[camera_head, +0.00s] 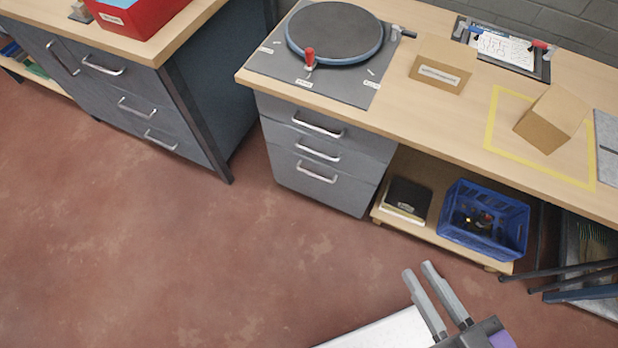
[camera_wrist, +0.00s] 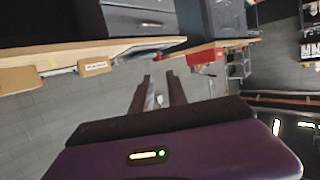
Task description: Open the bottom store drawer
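A grey drawer unit (camera_head: 328,155) under the middle workbench has a stack of 3 drawers with silver bar handles. Its bottom drawer (camera_head: 318,186) looks shut, with its handle (camera_head: 317,172) near its top edge. Another grey unit (camera_head: 135,110) at the left also has drawers, and its lowest handle (camera_head: 161,141) sits near the floor. I cannot read which unit is the store. My gripper (camera_head: 418,268) is open and empty, low in front of the shelf and right of the middle unit. In the wrist view its fingers (camera_wrist: 157,80) are apart with nothing between them.
A blue crate (camera_head: 485,222) and a dark box (camera_head: 408,198) stand on the low shelf right of the drawers. A round turntable (camera_head: 334,33) and cardboard boxes (camera_head: 443,66) are on the benchtop. Dark bars (camera_head: 575,275) stick out at the right. Floor (camera_head: 200,260) before the drawers is clear.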

